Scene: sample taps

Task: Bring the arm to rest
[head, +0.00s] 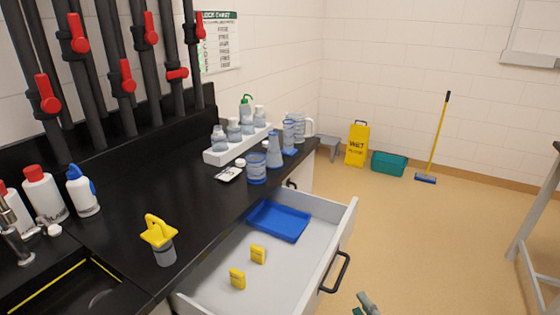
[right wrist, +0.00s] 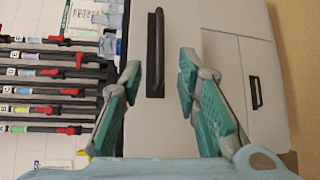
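My right gripper (head: 366,304) shows only partly at the bottom edge of the head view, in front of the open drawer (head: 225,268). In the right wrist view its teal-padded fingers (right wrist: 160,72) are spread apart with nothing between them. Beyond them is a pale drawer front with a black handle (right wrist: 155,52), which appears between the fingertips; the gripper is not closed on it. The same kind of handle (head: 336,272) shows on the open drawer in the head view. My left gripper is not in view.
The drawer holds a blue tray (head: 279,220) and two yellow pieces (head: 258,254). A yellow-topped container (head: 160,240) stands on the black counter (head: 135,215). Pipes with red-handled taps (head: 78,34) rise behind. Open floor (head: 440,245) lies to the right.

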